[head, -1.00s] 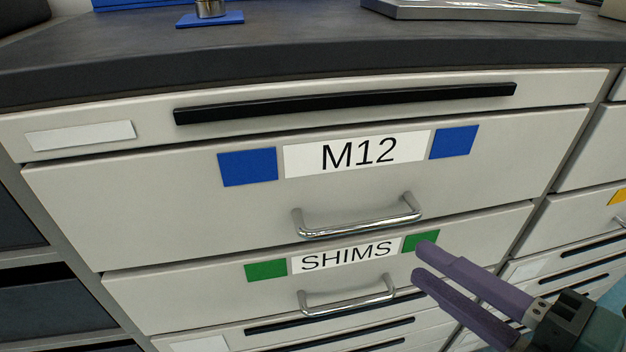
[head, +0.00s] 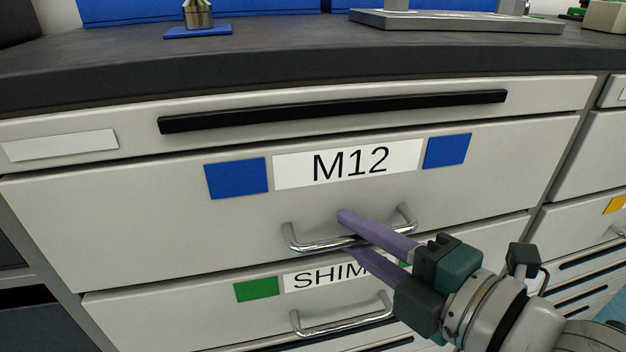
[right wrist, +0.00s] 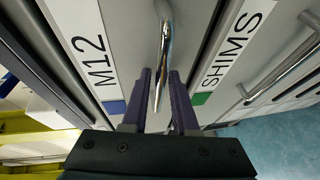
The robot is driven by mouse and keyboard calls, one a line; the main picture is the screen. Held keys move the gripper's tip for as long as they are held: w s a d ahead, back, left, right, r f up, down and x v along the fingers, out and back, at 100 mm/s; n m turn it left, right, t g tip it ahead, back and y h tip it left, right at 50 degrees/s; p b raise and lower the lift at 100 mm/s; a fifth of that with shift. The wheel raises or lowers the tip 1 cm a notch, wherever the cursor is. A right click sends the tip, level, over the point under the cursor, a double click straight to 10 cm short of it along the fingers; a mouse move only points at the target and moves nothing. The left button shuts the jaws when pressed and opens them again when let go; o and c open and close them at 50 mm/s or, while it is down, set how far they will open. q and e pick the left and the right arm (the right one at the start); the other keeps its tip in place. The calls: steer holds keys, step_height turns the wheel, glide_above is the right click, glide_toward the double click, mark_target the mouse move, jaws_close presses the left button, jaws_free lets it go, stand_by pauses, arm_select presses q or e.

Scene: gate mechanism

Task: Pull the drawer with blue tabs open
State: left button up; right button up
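The drawer with blue tabs (head: 130,220) is shut and carries an M12 label (head: 348,162) between two blue tabs (head: 237,178). Its silver bar handle (head: 300,243) is below the label. My right gripper (head: 347,234) is at this handle, one finger above the bar and one below. In the right wrist view the handle (right wrist: 166,40) runs between the two purple fingers (right wrist: 160,95), with gaps visible beside it. The fingers are open around the bar and cover part of it in the head view. My left gripper is not in view.
The SHIMS drawer (head: 180,309) with green tabs is directly below, with its own handle (head: 345,318) close under my gripper. A shallow drawer with a black pull (head: 335,111) is above. The dark worktop (head: 300,55) overhangs, bearing a few objects.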

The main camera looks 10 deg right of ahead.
jaws_close()
stand_by(1.3)
